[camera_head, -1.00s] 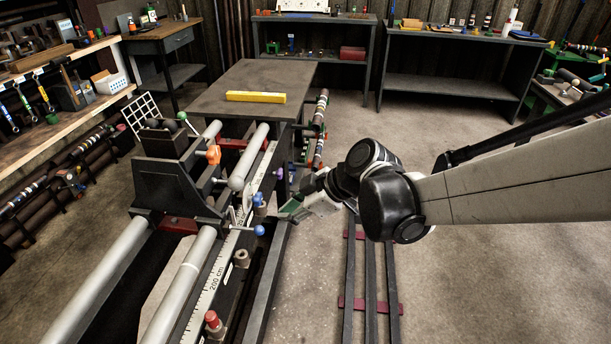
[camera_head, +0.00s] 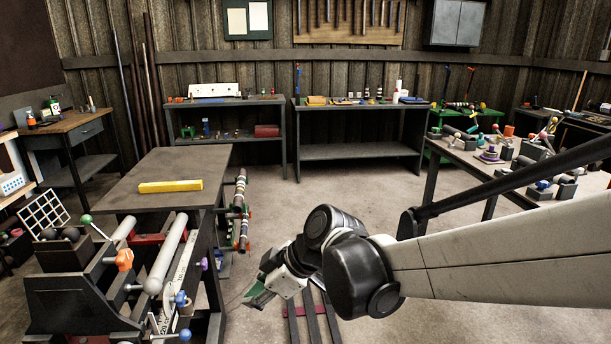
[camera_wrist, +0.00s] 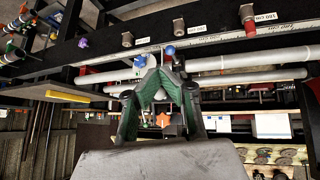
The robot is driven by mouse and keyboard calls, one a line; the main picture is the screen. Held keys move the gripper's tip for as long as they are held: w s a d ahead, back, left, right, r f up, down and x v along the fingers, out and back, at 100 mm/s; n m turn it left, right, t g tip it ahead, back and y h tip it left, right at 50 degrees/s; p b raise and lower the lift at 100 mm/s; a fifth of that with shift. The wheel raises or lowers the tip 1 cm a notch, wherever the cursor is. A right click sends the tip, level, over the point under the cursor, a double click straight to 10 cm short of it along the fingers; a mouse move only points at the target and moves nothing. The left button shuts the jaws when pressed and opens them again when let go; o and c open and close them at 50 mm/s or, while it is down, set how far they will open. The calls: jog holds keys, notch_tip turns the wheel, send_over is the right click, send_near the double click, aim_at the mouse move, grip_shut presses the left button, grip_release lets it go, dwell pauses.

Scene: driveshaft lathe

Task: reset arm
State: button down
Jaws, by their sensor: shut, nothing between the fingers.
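My gripper (camera_head: 254,298) is at the lower middle of the head view, to the right of the lathe (camera_head: 75,295) and clear of it. My arm reaches in from the right edge. In the wrist view my gripper (camera_wrist: 153,68) has its green fingers together at the tips, with nothing between them. The lathe shows beyond the fingers there, with its grey bars (camera_wrist: 250,77), a blue knob and an orange knob. The lathe's near part is cut off by the head view's lower edge.
A table (camera_head: 160,165) with a yellow block (camera_head: 170,186) stands behind the lathe. Two dark benches (camera_head: 355,105) line the back wall, and a cluttered table (camera_head: 470,152) stands at the right. Floor between these is clear. Dark rails (camera_head: 310,318) lie below my arm.

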jog(key=s+d+r+m+t+h, duration=0.1)
jog(key=s+d+m+t+h, duration=0.1)
jog(key=d+m, duration=0.4)
jog(key=s+d+r+m+t+h, duration=0.1)
jog(key=s+d+m, duration=0.4)
jog(key=d, duration=1.1)
jog(key=s+d+r+m+t+h, duration=0.2)
jog(key=s+d+m+h, duration=0.2)
jog(key=d+m, duration=0.3)
jog(key=d, duration=0.4)
jog(key=shift+s+r+t+h, duration=0.2)
jog(key=shift+t+h, duration=0.1)
jog(key=shift+h, duration=0.1)
